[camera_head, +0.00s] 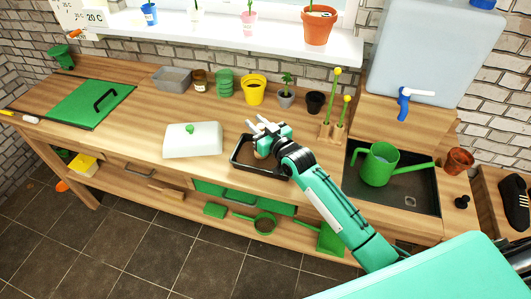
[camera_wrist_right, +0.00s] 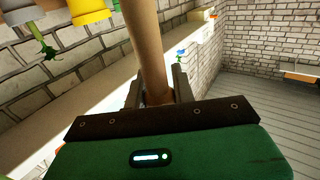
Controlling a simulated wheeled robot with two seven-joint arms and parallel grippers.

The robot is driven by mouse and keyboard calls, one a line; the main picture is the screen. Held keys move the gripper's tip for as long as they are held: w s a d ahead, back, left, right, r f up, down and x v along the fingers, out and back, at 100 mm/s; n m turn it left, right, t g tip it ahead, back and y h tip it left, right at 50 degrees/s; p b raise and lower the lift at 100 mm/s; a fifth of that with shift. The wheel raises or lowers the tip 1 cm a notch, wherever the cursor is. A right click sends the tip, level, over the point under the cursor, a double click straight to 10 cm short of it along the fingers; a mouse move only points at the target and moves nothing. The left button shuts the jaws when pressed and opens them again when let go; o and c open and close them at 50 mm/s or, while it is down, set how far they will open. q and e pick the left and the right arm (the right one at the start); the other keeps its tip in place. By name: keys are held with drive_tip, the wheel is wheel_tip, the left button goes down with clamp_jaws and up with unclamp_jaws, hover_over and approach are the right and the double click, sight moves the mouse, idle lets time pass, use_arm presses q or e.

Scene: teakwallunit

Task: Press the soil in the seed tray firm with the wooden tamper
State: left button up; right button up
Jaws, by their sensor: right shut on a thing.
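The black seed tray (camera_head: 235,160) is on the wooden bench near its front edge, in the middle of the head view. My right gripper (camera_head: 262,128) is directly above the tray, its arm reaching in from the lower right. In the wrist view, my right gripper (camera_wrist_right: 157,88) is shut on the round wooden handle of the tamper (camera_wrist_right: 149,45). The tamper's lower end and the soil are largely hidden by the gripper in the head view, so I cannot tell whether they touch. My left gripper is not in view.
Pots, including a yellow one (camera_head: 253,92), line the back.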

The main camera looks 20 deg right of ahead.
drive_tip(key=shift+w+a, duration=0.65)
drive_tip(key=shift+a, duration=0.35)
drive_tip(key=shift+w+a, duration=0.65)
drive_tip(key=shift+a, duration=0.3)
drive_tip(key=shift+f, duration=0.2)
drive_tip(key=shift+f+b, duration=0.2)
drive_tip(key=shift+b, duration=0.15)
drive_tip(key=shift+r+p, duration=0.4)
drive_tip(key=shift+p, duration=0.05)
drive_tip(key=shift+d, duration=0.15)
